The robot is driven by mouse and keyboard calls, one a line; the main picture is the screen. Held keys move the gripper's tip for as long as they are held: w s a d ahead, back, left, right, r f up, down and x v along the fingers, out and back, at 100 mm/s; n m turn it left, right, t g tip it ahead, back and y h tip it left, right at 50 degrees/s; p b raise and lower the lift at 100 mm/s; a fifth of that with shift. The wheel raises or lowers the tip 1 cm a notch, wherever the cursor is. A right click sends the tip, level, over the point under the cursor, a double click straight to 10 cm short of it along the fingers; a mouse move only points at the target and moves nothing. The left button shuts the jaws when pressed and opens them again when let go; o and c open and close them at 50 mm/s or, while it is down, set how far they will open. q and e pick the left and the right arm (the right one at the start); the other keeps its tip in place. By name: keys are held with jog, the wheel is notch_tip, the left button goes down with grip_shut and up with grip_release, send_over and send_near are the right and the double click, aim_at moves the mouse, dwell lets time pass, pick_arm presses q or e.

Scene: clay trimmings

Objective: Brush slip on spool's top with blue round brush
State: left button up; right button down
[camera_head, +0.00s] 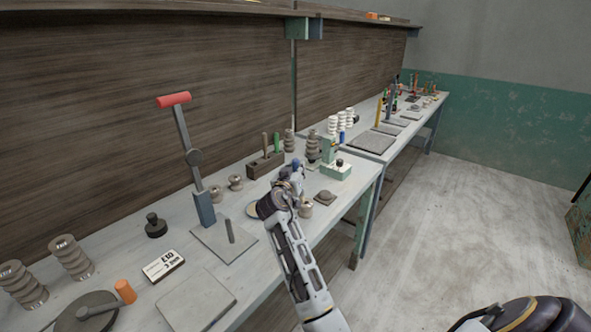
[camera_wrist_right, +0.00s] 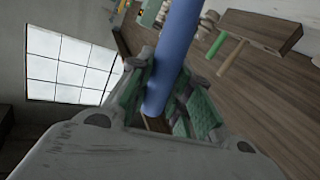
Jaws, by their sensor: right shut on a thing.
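My right gripper (camera_head: 290,180) is above the near bench, toward its right end. It is shut on the blue round brush (camera_wrist_right: 172,60), whose thick blue handle stands between the green finger pads in the wrist view. A bit of blue (camera_head: 295,163) shows at the gripper's top in the head view. The brush's bristles are hidden. Small grey-brown spools (camera_head: 236,182) stand left of the gripper, and another spool (camera_head: 306,209) stands just right of it, partly hidden. I cannot tell which spool is the task's, nor see slip clearly. My left gripper is out of view.
A dark wooden holder (camera_head: 262,166) with green and brown handles stands behind the gripper. A round tan piece (camera_head: 252,210) lies partly under the gripper. A red-handled lever press (camera_head: 205,208) stands left.

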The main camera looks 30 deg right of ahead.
jog(key=shift+s+d, duration=0.15)
jog(key=shift+s, duration=0.45)
dwell(0.3)
jog(key=shift+f+b, duration=0.3)
jog(key=shift+f, duration=0.05)
dwell(0.9)
jog(key=shift+r, duration=0.4)
dwell(0.4)
jog(key=shift+s+d, duration=0.1)
jog(key=shift+d, duration=0.15)
jog(key=shift+s+d, duration=0.2)
jog(key=shift+d, duration=0.6)
jog(key=shift+f, duration=0.4)
dwell(1.3)
